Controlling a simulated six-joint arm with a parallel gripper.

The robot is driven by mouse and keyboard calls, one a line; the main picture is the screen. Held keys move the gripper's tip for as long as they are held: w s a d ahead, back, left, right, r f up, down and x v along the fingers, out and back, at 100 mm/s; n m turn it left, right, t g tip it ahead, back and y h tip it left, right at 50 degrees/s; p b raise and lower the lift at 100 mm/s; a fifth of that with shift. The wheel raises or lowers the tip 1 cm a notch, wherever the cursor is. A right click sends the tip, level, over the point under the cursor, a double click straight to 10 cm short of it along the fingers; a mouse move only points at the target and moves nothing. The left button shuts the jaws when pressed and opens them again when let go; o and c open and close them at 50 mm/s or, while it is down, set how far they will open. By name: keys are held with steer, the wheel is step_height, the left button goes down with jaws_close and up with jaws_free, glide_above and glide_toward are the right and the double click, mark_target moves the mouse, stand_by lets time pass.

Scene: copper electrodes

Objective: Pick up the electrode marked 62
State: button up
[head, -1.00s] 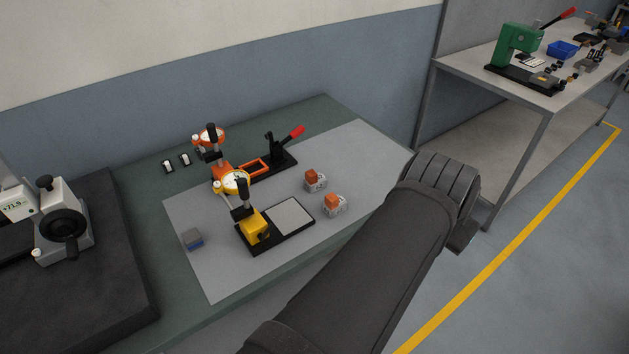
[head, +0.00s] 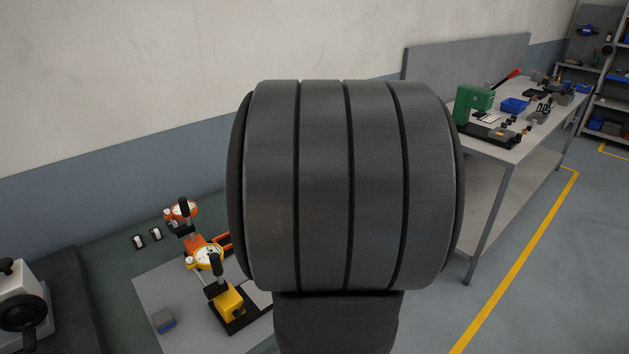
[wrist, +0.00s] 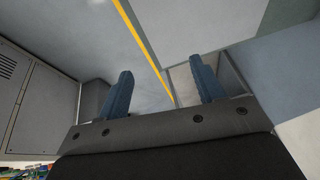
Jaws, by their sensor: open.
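No electrode shows now; my arm covers the part of the grey mat (head: 187,325) where two copper-topped blocks stood in the earlier head view. The marking 62 cannot be read in any frame. My gripper (wrist: 160,93) shows in the wrist view as two blue fingers set wide apart, open, with nothing between them. Beyond the fingers are the floor and a table's underside or top, tilted in the picture. In the head view my gripper is hidden behind my own dark arm link.
The yellow dial-gauge stand (head: 229,302) and orange dial-gauge stand (head: 185,222) stand on the bench. A green press (head: 474,104) stands on the far table (head: 513,152) at right.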

steer(key=w+a+f, duration=0.1)
steer(key=a+f, duration=0.2)
steer(key=a, duration=0.6)
steer(key=w+a+f, duration=0.2)
steer(key=a+f, duration=0.1)
steer(key=a, duration=0.5)
steer(key=shift+g+h, duration=0.4)
steer(key=shift+h, duration=0.1)
steer(key=x, duration=1.2)
steer(key=shift+a+f, duration=0.15)
steer(key=shift+f, duration=0.15)
steer(key=x, duration=0.5)
steer(key=shift+s+a+f, duration=0.15)
steer(key=shift+a, duration=0.1)
jaws_close()
